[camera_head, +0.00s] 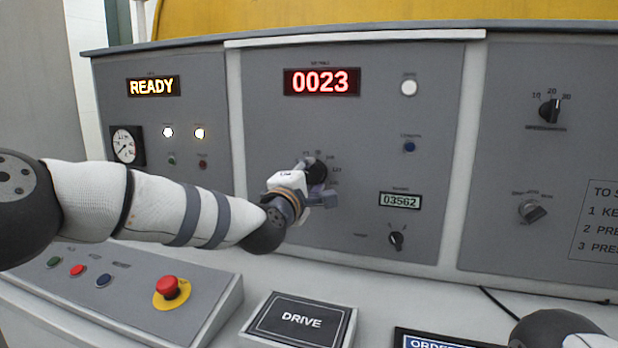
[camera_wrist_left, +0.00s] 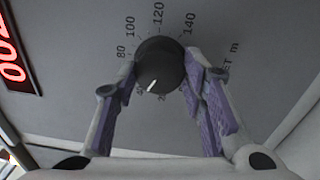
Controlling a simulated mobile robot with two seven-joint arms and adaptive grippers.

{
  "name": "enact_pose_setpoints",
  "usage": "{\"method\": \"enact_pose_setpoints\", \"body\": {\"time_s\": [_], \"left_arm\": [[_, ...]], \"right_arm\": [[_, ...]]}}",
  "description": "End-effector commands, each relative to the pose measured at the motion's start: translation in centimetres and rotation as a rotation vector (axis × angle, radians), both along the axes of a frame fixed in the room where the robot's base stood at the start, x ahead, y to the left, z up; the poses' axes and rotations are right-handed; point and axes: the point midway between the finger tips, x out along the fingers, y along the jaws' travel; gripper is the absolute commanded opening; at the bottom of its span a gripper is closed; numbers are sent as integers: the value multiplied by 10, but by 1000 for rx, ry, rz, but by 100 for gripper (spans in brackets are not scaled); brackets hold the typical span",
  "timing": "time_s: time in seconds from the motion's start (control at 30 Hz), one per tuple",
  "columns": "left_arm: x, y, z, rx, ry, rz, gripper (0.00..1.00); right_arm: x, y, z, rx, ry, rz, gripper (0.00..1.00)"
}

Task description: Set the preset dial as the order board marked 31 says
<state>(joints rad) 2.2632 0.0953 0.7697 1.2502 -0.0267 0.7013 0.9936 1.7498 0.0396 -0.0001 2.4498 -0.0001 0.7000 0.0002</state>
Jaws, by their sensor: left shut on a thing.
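The preset dial (camera_head: 318,172) is a black round knob on the grey middle panel. My left gripper (camera_head: 313,190) is at it, partly covering it and its scale. In the left wrist view the purple-padded fingers of my left gripper (camera_wrist_left: 160,78) are shut on the two sides of the dial (camera_wrist_left: 160,62).
A red display (camera_head: 321,81) above the dial reads 0023. A small counter (camera_head: 400,200) reads 03562, above another black knob (camera_head: 397,239). A red emergency button (camera_head: 170,288) and a DRIVE plate (camera_head: 301,319) lie below. Part of my right arm shows at lower right.

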Motion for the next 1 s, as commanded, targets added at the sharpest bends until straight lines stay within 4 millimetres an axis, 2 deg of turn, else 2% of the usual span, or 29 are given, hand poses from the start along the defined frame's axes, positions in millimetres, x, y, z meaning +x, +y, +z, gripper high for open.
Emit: {"method": "enact_pose_setpoints", "body": {"time_s": [0.37,0.4,0.5,0.83,0.93,1.0], "left_arm": [[0,0,0,3,-1,0,10],[0,0,0,3,-1,0,40],[0,0,0,3,-1,1,58],[-2,1,0,2,-1,0,58],[-14,5,-1,3,1,0,58],[-29,9,-1,2,1,-1,58]], "right_arm": [[0,0,0,0,0,0,40],[0,0,0,0,0,0,40],[0,0,0,0,0,0,40],[0,0,0,0,0,0,40],[0,0,0,0,0,0,40],[0,0,0,0,0,0,40]]}}
